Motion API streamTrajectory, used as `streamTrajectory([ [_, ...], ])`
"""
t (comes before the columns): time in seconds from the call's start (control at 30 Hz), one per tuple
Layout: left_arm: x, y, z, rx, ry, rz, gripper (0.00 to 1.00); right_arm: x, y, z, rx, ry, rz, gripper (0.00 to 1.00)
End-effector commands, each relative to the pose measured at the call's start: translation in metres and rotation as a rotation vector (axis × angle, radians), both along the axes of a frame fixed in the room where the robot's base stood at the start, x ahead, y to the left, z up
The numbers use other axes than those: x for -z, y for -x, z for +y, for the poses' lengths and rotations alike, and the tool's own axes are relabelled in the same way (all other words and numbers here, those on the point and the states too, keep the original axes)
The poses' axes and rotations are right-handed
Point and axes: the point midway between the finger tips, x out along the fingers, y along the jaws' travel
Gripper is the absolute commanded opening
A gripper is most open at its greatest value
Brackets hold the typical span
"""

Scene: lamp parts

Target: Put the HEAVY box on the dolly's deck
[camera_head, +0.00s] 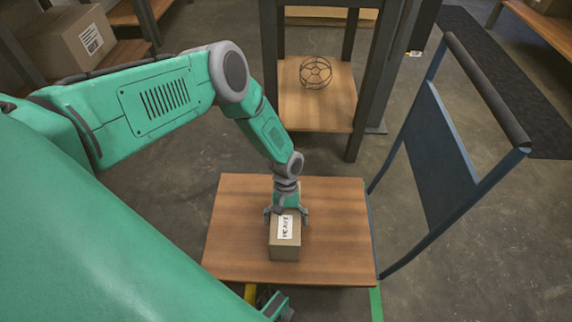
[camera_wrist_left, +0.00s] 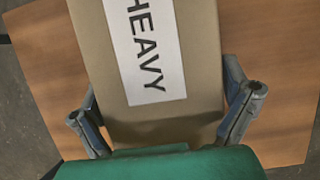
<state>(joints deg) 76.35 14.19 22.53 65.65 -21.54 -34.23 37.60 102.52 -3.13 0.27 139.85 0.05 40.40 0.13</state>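The HEAVY box (camera_head: 285,247) is a small brown carton with a white label on top. It sits on the wooden deck of the dolly (camera_head: 340,230), near the middle. My left gripper (camera_head: 286,213) points down at the far part of the box. In the left wrist view, its fingers (camera_wrist_left: 165,110) lie along both sides of the HEAVY box (camera_wrist_left: 200,60), close against them, and the label reads HEAVY. The dolly's blue-framed handle (camera_head: 440,160) rises at the deck's right side.
A dark-framed shelf (camera_head: 315,110) with a round wire cage (camera_head: 315,72) stands behind the dolly. Another labelled carton (camera_head: 75,42) is on a shelf at upper left. A dark mat (camera_head: 510,80) lies at upper right. The floor right of the handle is clear.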

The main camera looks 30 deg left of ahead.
Motion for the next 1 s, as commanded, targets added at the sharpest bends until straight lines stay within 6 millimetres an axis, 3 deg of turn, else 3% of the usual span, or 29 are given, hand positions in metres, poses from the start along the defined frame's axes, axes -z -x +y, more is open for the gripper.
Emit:
streamTrajectory([
  [0.37,-0.005,-0.002,0.001,0.0,0.0,0.0,1.0,-0.002,0.0,0.0,0.0,0.0,0.0,0.0],
  [0.8,-0.085,-0.029,0.018,0.001,0.001,-0.001,1.0,-0.031,0.0,0.0,0.0,0.0,0.0,0.0],
  [1.0,-0.107,-0.037,0.024,0.001,0.0,0.0,1.0,-0.037,0.0,0.0,0.0,0.0,0.0,0.0],
])
